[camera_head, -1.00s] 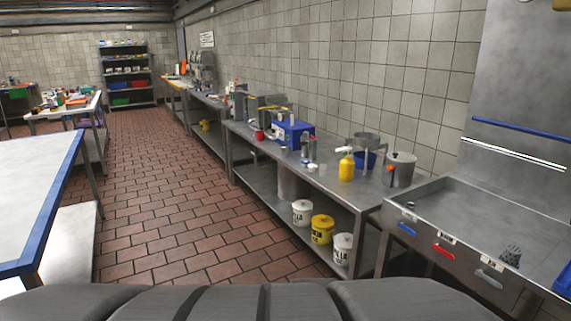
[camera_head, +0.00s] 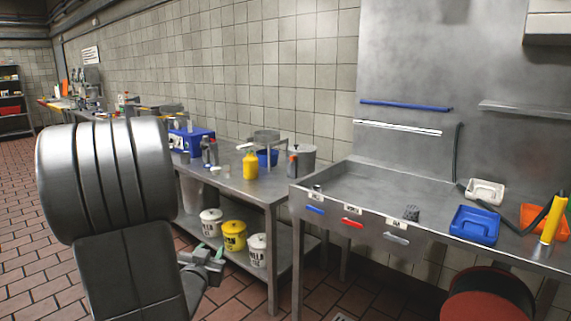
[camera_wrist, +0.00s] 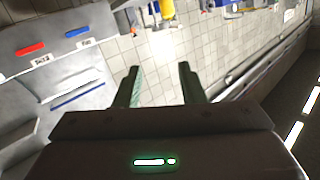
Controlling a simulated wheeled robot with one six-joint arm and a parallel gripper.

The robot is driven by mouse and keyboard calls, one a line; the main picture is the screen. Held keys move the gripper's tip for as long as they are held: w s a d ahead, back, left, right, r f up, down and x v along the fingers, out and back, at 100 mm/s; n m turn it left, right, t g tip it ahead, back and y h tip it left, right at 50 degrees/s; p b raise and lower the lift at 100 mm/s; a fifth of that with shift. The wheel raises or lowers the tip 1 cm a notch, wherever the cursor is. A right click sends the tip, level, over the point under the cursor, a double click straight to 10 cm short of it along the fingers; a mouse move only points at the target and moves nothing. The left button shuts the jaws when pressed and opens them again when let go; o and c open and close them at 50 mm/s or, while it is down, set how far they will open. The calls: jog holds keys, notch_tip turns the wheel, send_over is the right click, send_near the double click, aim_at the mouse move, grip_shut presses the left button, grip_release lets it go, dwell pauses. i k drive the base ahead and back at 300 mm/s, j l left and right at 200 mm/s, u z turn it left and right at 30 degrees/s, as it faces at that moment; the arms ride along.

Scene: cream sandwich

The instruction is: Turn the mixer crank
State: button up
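A grey metal stand (camera_head: 265,136) with a blue bowl (camera_head: 266,158) under it is on the steel table, behind the yellow bottle. It may be the mixer; I cannot make out a crank on it. A tall grey machine (camera_head: 88,80) stands far back along the wall, too small to identify. My gripper (camera_head: 212,251) is low in front of the table, beside my arm. In the wrist view my gripper (camera_wrist: 158,85) has its two fingers well apart with nothing between them. Objects on the table appear upside down beyond it, cut off at the top.
The steel table (camera_head: 235,180) also holds a yellow bottle (camera_head: 250,165), a grey pot (camera_head: 301,160) and a blue box (camera_head: 190,139). Lidded buckets stand on its lower shelf. A sink unit (camera_head: 350,185) adjoins on the right. A red reel (camera_head: 488,295) hangs below it. Tiled floor is free left.

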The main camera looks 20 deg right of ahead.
aim_at(293, 158)
jog(key=i+z, duration=0.25)
jog(key=i, duration=0.35)
jog(key=i+z, duration=0.25)
jog(key=i, duration=0.35)
jog(key=i+j+z, duration=0.1)
jog(key=i+z, duration=0.15)
jog(key=i, duration=0.3)
jog(key=i+j+z, duration=0.2)
jog(key=i, duration=0.4)
jog(key=j, duration=0.1)
